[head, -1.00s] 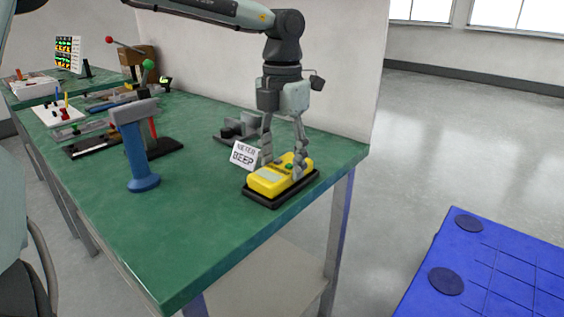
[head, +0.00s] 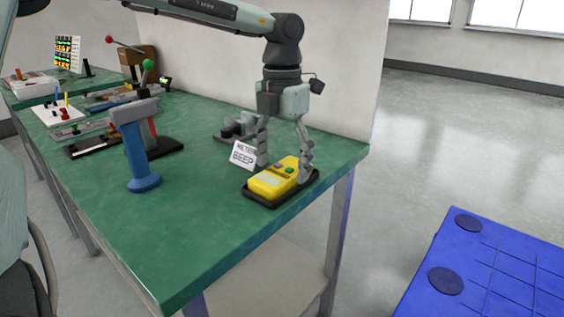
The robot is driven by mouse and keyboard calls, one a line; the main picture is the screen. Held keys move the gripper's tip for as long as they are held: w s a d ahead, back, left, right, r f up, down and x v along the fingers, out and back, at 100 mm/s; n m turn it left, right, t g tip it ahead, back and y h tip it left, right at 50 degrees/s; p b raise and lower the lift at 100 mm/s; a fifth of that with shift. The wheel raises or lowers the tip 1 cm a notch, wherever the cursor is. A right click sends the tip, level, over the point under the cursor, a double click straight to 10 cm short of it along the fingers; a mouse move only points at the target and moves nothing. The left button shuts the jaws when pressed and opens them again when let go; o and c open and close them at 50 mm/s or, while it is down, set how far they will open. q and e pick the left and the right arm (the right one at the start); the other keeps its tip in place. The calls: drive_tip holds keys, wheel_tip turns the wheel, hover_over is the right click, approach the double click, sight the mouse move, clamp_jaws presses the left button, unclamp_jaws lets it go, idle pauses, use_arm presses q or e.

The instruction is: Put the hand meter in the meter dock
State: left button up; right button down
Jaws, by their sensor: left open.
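The yellow hand meter (head: 272,183), with a green button and a grey display, lies flat in the black tray-like meter dock (head: 266,203) near the right corner of the green bench. A white card lettered "METER BEEP" (head: 243,156) stands just behind and left of the dock. My left gripper (head: 283,172) is open, pointing down at the meter. One finger is by the card side and the other is at the meter's right side. Whether that finger touches the meter I cannot tell. My right gripper is not in view.
A blue-handled tool (head: 138,155) stands on the green bench (head: 190,240) to the left. Grey blocks (head: 238,127) sit behind the card. Fixtures with levers crowd the far left. The front of the bench is clear. A blue surface (head: 490,270) is at lower right.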

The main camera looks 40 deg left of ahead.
sight(282, 171)
use_arm(q)
wheel_tip(282, 171, up, 12)
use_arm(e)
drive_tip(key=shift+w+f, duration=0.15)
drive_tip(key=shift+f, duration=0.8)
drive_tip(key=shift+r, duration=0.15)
